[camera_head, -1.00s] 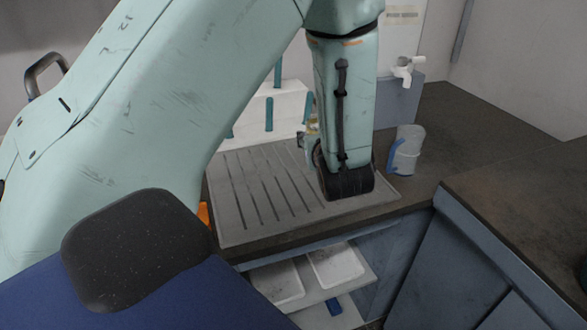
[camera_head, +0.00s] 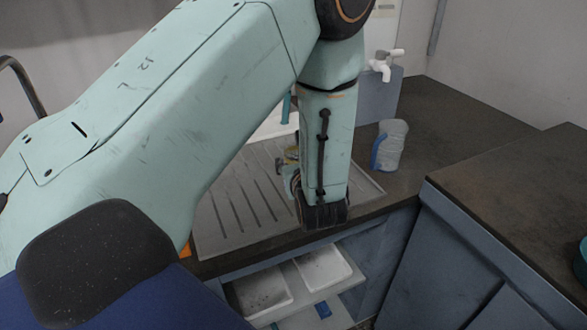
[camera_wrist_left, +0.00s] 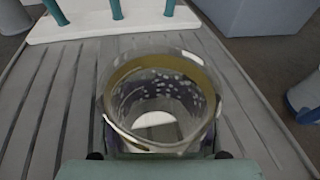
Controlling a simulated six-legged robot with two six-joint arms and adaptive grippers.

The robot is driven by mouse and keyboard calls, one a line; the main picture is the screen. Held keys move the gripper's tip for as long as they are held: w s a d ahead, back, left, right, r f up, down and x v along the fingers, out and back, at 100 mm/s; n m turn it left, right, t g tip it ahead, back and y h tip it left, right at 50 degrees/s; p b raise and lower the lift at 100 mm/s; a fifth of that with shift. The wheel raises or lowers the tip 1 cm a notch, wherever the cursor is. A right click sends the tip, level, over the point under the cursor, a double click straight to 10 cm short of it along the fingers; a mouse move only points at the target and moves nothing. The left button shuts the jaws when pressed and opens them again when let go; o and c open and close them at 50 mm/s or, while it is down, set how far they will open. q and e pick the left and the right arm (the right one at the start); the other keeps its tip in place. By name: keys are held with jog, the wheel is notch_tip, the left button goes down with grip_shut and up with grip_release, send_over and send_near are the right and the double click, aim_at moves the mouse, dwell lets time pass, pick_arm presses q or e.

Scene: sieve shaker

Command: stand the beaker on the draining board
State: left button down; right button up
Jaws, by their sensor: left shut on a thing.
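The beaker is a clear glass vessel with a yellowish rim (camera_wrist_left: 160,62), seen from above and close up in the left wrist view. My left gripper (camera_wrist_left: 158,150) is shut on it at the bottom of that view; its fingers are largely hidden. The beaker is over the grey grooved draining board (camera_wrist_left: 60,95); whether its base touches the board is hidden. In the head view the draining board (camera_head: 228,215) lies under my left wrist, which hides most of the gripper and the beaker. My right gripper is in neither view.
A white rack with teal pegs (camera_wrist_left: 112,22) stands at the board's back. A blue-handled jug (camera_head: 394,146) stands right of the board, below a blue-grey container (camera_head: 377,100) with a white tap (camera_head: 384,66). White trays (camera_head: 322,267) sit below the counter.

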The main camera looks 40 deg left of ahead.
pick_arm(q)
jog(key=shift+s+f, duration=0.1)
jog(key=shift+f, duration=0.7)
jog(key=shift+a+f, duration=0.1)
jog(key=shift+f, duration=0.25)
jog(key=shift+w+a+f, duration=0.2)
jog(key=shift+w, duration=0.15)
jog(key=c, duration=1.3)
grip_release()
jog(key=shift+d+r, duration=0.1)
jog(key=o, duration=0.3)
jog(key=shift+s+d+r, duration=0.15)
jog(key=shift+s+r, duration=0.05)
jog(key=shift+s, duration=0.05)
jog(key=o, duration=0.4)
jog(key=shift+w+a+f, duration=0.2)
jog(key=shift+d+r, duration=0.1)
jog(key=shift+s, duration=0.15)
